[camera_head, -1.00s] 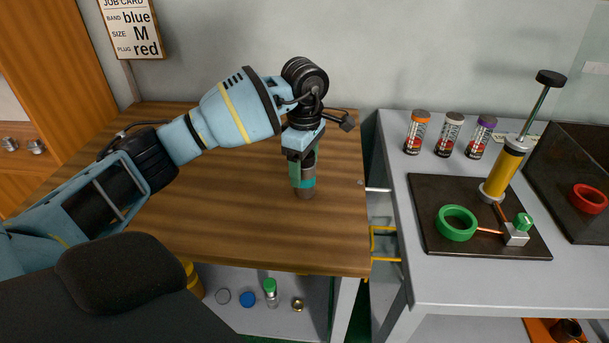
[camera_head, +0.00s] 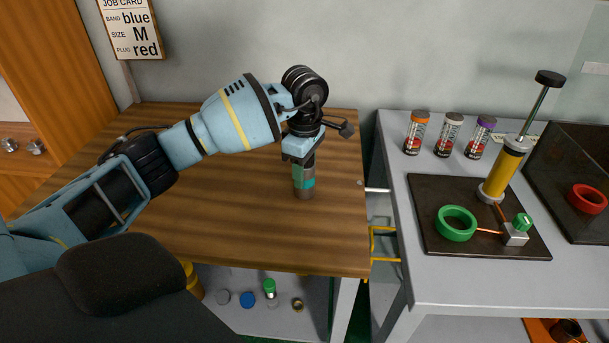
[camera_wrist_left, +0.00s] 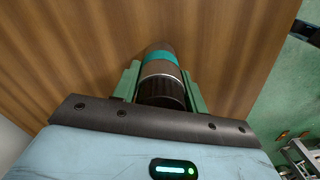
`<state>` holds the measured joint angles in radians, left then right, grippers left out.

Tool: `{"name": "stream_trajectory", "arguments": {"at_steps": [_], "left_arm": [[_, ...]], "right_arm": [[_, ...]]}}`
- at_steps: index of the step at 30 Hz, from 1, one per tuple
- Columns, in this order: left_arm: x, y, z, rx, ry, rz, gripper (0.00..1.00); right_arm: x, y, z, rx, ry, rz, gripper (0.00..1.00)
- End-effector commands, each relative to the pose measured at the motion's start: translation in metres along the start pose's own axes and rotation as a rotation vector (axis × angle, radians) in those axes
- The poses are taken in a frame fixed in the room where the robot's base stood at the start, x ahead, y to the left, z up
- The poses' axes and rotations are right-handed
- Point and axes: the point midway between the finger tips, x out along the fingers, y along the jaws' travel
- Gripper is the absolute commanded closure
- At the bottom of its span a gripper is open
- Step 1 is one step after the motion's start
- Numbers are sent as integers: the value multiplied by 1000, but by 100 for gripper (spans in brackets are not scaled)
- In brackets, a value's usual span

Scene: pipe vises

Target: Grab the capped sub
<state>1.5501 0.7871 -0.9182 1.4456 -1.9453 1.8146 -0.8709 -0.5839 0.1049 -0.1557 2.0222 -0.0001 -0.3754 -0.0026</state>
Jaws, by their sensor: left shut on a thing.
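The capped sub (camera_head: 304,190) is a grey-brown upright cylinder with a teal band, standing on the wooden table near its right front. My left gripper (camera_head: 303,172) comes down on it from above and is shut on it. In the left wrist view the sub (camera_wrist_left: 160,62) shows its teal band and a dark ribbed cap, between the two green fingers of the left gripper (camera_wrist_left: 160,88). The gripper body hides the top of the cap in the head view. My right gripper is not in view.
The wooden table (camera_head: 225,215) is otherwise clear. On the grey bench to the right are a dark mat (camera_head: 440,190) with a green ring (camera_head: 457,223), a yellow hand pump (camera_head: 503,170) and several capped tubes. A shelf below (camera_head: 320,318) holds small caps. A job card (camera_head: 135,30) hangs on the wall.

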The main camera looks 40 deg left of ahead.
Motion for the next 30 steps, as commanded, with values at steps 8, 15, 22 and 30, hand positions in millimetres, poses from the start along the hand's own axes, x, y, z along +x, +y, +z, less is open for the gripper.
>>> {"name": "stream_trajectory", "arguments": {"at_steps": [8,15,22,30], "left_arm": [[-13,1,0,0,-2,3,94],[-37,-13,0,4,0,2,94],[-40,-56,1,3,1,1,94],[-45,-110,4,3,2,1,94]], "right_arm": [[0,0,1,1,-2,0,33],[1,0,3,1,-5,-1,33],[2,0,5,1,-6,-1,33],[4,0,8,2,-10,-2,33]]}}
